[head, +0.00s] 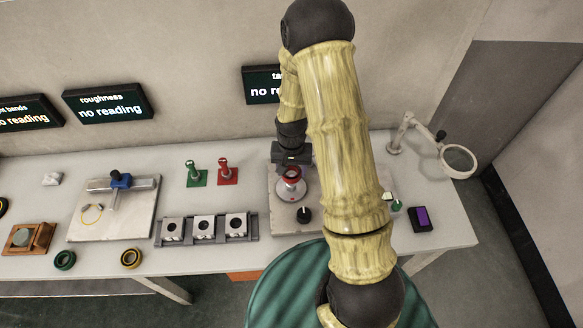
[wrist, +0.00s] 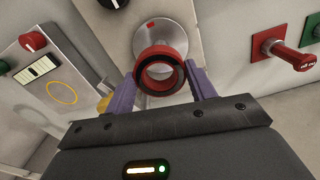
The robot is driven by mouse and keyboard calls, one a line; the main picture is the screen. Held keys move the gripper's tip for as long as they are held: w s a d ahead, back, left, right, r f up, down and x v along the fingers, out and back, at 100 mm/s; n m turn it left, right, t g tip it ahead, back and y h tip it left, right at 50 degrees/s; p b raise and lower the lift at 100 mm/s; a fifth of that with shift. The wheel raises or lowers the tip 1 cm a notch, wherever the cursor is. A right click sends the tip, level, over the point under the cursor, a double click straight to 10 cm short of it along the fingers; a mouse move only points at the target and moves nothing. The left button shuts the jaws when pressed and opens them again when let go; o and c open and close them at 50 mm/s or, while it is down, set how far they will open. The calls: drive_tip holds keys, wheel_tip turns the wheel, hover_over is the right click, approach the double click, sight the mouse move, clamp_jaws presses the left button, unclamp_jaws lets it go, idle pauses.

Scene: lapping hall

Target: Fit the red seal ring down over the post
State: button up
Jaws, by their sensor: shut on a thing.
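The red seal ring (wrist: 143,72) is held between the two purple fingers of my gripper (wrist: 161,78) in the wrist view. In the head view the red ring (head: 291,173) shows just under my gripper (head: 291,160). In the head view this silver fixture (head: 291,190) stands directly below the ring. The post itself is mostly hidden by the ring, and I cannot tell whether the ring is around its top or still above it.
A black knob (head: 304,214) stands in front of the fixture. A red handled gauge (head: 226,172) and a green one (head: 195,174) stand to the left. A rack of three square blocks (head: 205,229) lies front left. A purple-screened device (head: 421,218) and a magnifier (head: 459,161) are at right.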

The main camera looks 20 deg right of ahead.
drive_tip(key=shift+w+f+b, duration=0.1)
drive_tip(key=shift+f+b, duration=1.2)
drive_tip(key=shift+f, duration=0.7)
drive_tip(key=shift+f+b, duration=0.5)
drive_tip(key=shift+f, duration=0.35)
idle(1.0)
drive_tip(key=o, duration=1.1)
